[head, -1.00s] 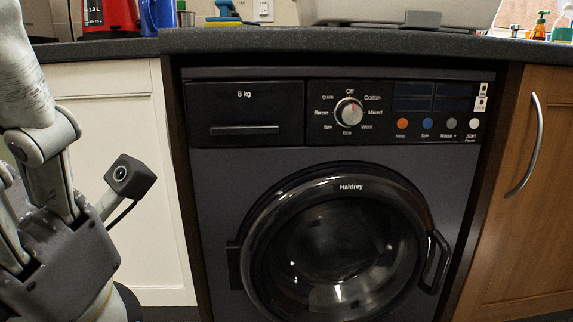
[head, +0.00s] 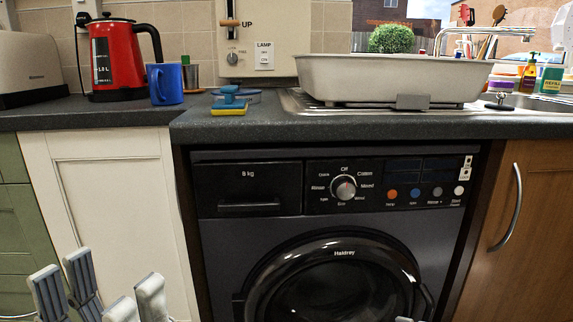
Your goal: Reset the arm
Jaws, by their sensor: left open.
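My left gripper (head: 102,288) is at the lower left of the head view, in front of the white cabinet door. Its fingers point up and stand apart, with nothing between them. The rest of that arm is below the picture. My right gripper is not to be made out; only a small pale tip shows at the bottom edge, too little to identify.
A dark washing machine (head: 237,229) with a closed round door stands under the worktop (head: 330,128). A red kettle (head: 114,58), blue mug (head: 165,84), toaster (head: 35,62) and grey basin (head: 385,80) stand on top. A wooden cabinet (head: 520,240) is at right.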

